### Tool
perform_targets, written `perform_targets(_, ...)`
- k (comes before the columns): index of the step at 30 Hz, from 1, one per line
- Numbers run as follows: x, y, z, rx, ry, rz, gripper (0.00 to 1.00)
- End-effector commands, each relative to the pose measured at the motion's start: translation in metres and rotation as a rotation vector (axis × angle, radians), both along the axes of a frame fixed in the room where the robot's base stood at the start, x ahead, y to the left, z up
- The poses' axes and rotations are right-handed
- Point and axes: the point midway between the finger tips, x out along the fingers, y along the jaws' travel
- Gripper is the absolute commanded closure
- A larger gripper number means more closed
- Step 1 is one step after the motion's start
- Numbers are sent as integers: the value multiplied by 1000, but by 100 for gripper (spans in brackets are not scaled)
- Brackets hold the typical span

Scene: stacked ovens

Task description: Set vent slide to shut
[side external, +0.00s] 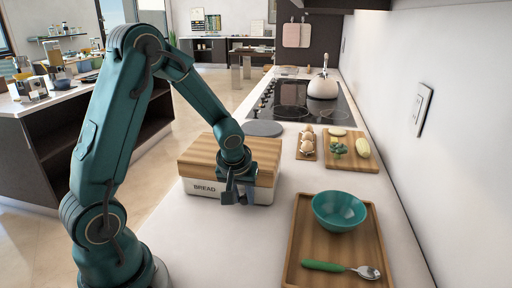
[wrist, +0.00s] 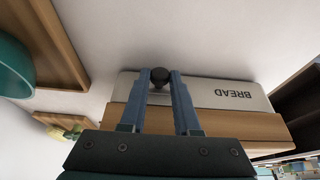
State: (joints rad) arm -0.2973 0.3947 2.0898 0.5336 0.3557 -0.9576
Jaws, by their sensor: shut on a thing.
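The bread box (side external: 205,188) has a light body marked BREAD and a wooden lid (side external: 262,155). It stands on the counter, and its front also shows upside down in the wrist view (wrist: 215,92). A small dark round knob (wrist: 160,74) is at the box's front; it looks like the vent slide's handle, but no slot or marking shows. My gripper (side external: 242,196) is at the box's front, with its blue fingers (wrist: 160,82) shut on the knob, one on each side. In the side view my gripper hides the knob.
A wooden tray (side external: 300,233) with a teal bowl (side external: 339,211) and a green-handled spoon (side external: 340,268) lies to the right. Behind are a cutting board (side external: 352,161) with vegetables, eggs (side external: 307,138) and a cooktop (side external: 305,98). The counter in front of the box is clear.

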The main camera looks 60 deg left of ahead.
Motion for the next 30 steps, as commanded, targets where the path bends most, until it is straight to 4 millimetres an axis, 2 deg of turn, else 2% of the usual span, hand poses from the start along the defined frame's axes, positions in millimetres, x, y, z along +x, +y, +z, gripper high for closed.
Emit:
perform_targets(1, -5, 7, 1, 0, -4, 6, 100)
perform_targets(6, -16, 18, 0, 2, -6, 3, 100)
perform_targets(16, -18, 19, 0, 3, -5, 1, 100)
perform_targets(17, -18, 19, 0, 3, -5, 1, 58)
perform_targets(18, -18, 19, 0, 2, -5, 1, 43)
perform_targets(19, -18, 19, 0, 3, -4, 1, 40)
perform_targets(30, -18, 18, 3, 4, -5, 1, 40)
